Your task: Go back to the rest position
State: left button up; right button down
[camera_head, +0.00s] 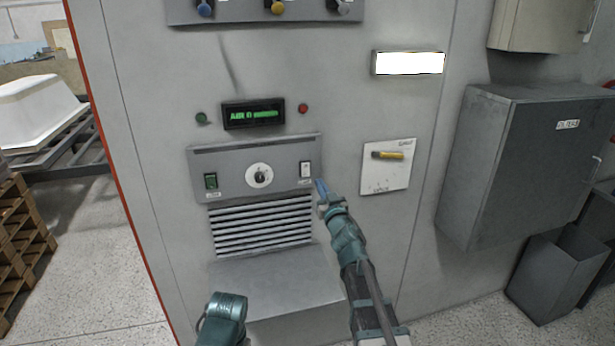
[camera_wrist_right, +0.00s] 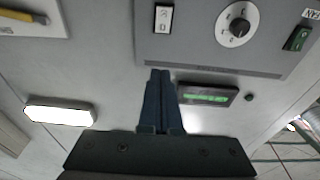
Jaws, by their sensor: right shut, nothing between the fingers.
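My right gripper (camera_head: 321,189) is shut and empty, just below and right of the white rocker switch (camera_head: 306,170) on the grey control panel (camera_head: 232,163). In the right wrist view its two dark blue fingers (camera_wrist_right: 160,78) are together, with the rocker switch (camera_wrist_right: 163,19) beyond the tips. I cannot tell whether the tips touch the panel. A teal part of my left arm (camera_head: 224,312) shows at the bottom; its gripper fingers are not in view.
The panel has a round knob (camera_head: 260,176) and a green switch (camera_head: 211,181). A vent grille (camera_head: 262,224) and protruding box (camera_head: 275,285) sit below. A plate with a yellow handle (camera_head: 388,156) is to the right. A grey cabinet (camera_head: 510,165) juts out farther right.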

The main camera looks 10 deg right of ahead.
jog(key=s+a+f+m+g+h, duration=0.1)
jog(key=s+a+f+g, duration=0.25)
jog(key=f, duration=0.25)
jog(key=s+a+f+g+h, duration=0.1)
jog(key=s+a+f+g, duration=0.15)
jog(key=s+f, duration=0.25)
jog(key=s+a+f+m+g+h, duration=0.1)
jog(key=s+a+f+g+h, duration=0.1)
jog(key=s+f+g, duration=0.3)
jog(key=s+a+f+n+g+y, duration=0.1)
jog(key=s+a+f+g, duration=0.3)
jog(key=s, duration=0.7)
jog(key=s+a+f+n+g+y, duration=0.1)
jog(key=s+a+f+n+g, duration=0.3)
jog(key=s, duration=0.7)
jog(key=a, duration=0.2)
jog(key=shift+s+a+f+n+g, duration=0.15)
jog(key=shift+a+f+n+g, duration=0.15)
jog(key=shift+a+f+g, duration=0.1)
